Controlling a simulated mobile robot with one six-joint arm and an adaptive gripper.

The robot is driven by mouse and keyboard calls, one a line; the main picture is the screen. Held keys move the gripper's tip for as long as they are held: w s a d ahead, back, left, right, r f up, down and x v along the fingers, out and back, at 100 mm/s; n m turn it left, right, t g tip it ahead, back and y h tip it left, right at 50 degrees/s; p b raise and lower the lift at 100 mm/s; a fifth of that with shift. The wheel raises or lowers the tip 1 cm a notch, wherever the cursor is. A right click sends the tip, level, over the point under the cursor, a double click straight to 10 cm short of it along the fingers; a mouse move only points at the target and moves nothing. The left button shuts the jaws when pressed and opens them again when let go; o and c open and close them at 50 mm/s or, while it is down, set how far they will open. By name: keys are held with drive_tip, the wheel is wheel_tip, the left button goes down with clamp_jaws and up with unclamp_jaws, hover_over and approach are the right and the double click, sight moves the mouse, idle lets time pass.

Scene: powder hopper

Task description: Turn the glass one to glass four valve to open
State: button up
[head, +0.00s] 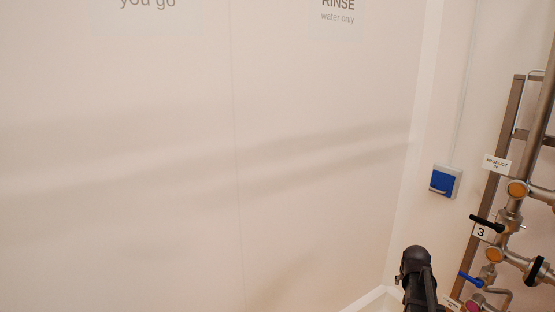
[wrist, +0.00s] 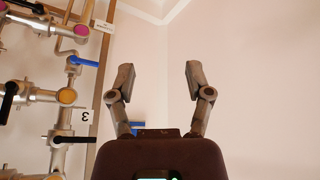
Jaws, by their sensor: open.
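Steel pipework with several valves stands at the right of the head view. A black valve handle (head: 487,224) sits by a tag reading 3 (head: 481,232). Below it is a blue valve handle (head: 471,280), and another black handle (head: 535,271) is at the right edge. No label naming glass one or glass four is readable. The wrist view shows the pipework upside down at its left, with a blue handle (wrist: 84,62) and a black handle (wrist: 62,137). My gripper (wrist: 158,72) is open and empty, pointing at bare wall beside the pipes, touching no handle.
A blue-and-grey wall box (head: 445,181) hangs left of the pipe frame (head: 491,195). A "PRODUCT in" label (head: 497,164) is on the frame. The pale wall (head: 200,180) is bare apart from a RINSE sign (head: 338,12) and another sign. Free room lies left of the pipes.

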drive_tip(key=s+a+f+n+g+y+b, duration=0.1)
drive_tip(key=s+a, duration=0.4)
drive_tip(key=a, duration=0.4)
drive_tip(key=s+a+f+n+g, duration=0.2)
drive_tip(key=s+a, duration=0.3)
drive_tip(key=a, duration=0.4)
drive_tip(key=s+a+f+n+g+y+b, duration=0.1)
drive_tip(key=s+a, duration=0.4)
drive_tip(key=a, duration=0.5)
drive_tip(key=shift+f+n+g+y+b, duration=0.3)
drive_tip(key=shift+f+n+b, duration=0.05)
drive_tip(key=shift+f+n, duration=0.05)
drive_tip(key=shift+c, duration=0.6)
drive_tip(key=shift+s, duration=0.1)
